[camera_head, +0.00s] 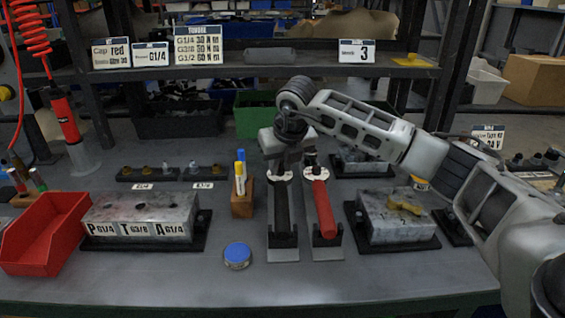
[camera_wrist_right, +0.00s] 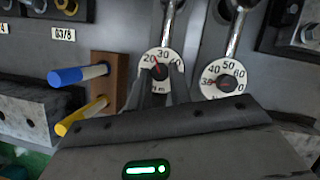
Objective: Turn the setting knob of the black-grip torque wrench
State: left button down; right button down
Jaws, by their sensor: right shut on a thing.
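The black-grip torque wrench (camera_head: 281,210) lies in a holder on the bench, grip toward me. Its white dial with the setting knob is at its far end; in the right wrist view the dial (camera_wrist_right: 154,58) shows 20, 30 and a partly hidden number, with a red pointer between 20 and 30. My right gripper (camera_head: 281,168) reaches down over this dial. In the right wrist view its fingers (camera_wrist_right: 160,82) are shut on the setting knob, which they mostly hide. The red-grip wrench (camera_head: 324,205) lies just to the right, its dial (camera_wrist_right: 222,79) clear of my fingers. My left gripper is out of view.
A wooden block (camera_head: 242,204) with blue and yellow markers stands close left of the wrenches. A blue round tin (camera_head: 237,255), a valve block (camera_head: 140,214) and a red bin (camera_head: 45,235) are further left. Another valve block (camera_head: 395,225) stands right. The front bench is clear.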

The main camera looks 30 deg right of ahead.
jog(key=m, duration=0.1)
jog(key=m+h, duration=0.1)
jog(key=m, duration=0.2)
jog(key=shift+w+a+g+h, duration=0.1)
jog(key=shift+a+g+h, duration=0.15)
jog(key=shift+g+h, duration=0.05)
jog(key=shift+m+g, duration=0.3)
jog(key=shift+m, duration=0.6)
jog(key=shift+h, duration=0.3)
jog(key=c, duration=1.5)
grip_release()
jog(key=shift+c, duration=0.2)
pick_arm(q)
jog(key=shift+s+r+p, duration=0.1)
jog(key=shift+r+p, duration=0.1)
jog(key=shift+p, duration=0.5)
pick_arm(e)
jog(key=v, duration=1.6)
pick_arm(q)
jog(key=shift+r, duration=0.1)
